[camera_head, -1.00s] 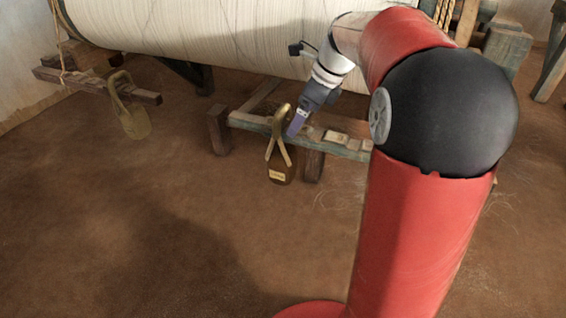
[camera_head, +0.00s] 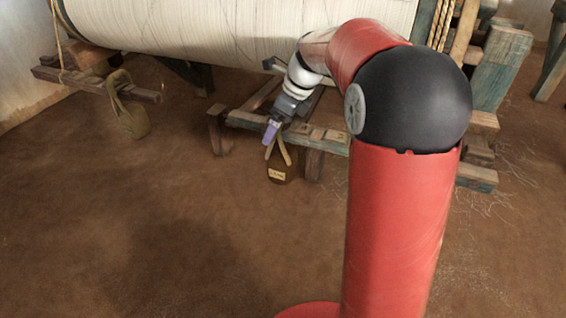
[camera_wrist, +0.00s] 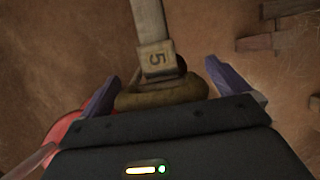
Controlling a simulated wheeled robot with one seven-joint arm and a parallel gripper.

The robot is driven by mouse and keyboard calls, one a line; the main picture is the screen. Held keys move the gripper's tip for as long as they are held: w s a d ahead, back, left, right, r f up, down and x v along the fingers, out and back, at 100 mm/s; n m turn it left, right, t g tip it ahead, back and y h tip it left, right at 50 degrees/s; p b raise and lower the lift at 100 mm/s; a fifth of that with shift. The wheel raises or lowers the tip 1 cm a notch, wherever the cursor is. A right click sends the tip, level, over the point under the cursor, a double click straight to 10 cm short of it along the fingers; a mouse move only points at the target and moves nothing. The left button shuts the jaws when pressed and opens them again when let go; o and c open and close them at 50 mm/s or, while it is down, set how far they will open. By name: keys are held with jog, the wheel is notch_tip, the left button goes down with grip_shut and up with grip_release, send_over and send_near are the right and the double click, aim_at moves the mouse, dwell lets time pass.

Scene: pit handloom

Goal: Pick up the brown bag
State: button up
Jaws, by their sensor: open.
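The brown bag (camera_head: 281,174) hangs by its tan strap at the front of a low wooden beam, with a pale label on its front. My gripper (camera_head: 270,133) is at the top of the strap in the head view and hides the upper loop. In the wrist view my open gripper (camera_wrist: 162,72) has a purple finger on each side of the strap.
A second, olive bag (camera_head: 132,120) hangs from another wooden beam (camera_head: 90,84) at the left. The low beam (camera_head: 240,121) lies right behind the brown bag. A large roll of pale warp (camera_head: 230,35) spans the back. The brown floor (camera_head: 150,230) in front is clear.

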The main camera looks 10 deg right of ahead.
jog(key=c, duration=1.7)
jog(key=shift+r, duration=0.2)
jog(key=shift+c, duration=0.2)
jog(key=shift+w, duration=0.1)
jog(key=shift+r+p, duration=0.45)
jog(key=shift+r, duration=1.35)
jog(key=s+a, duration=1)
jog(key=s, duration=0.4)
jog(key=shift+s+a+b, duration=0.3)
jog(key=shift+b, duration=0.1)
jog(key=shift+w, duration=0.1)
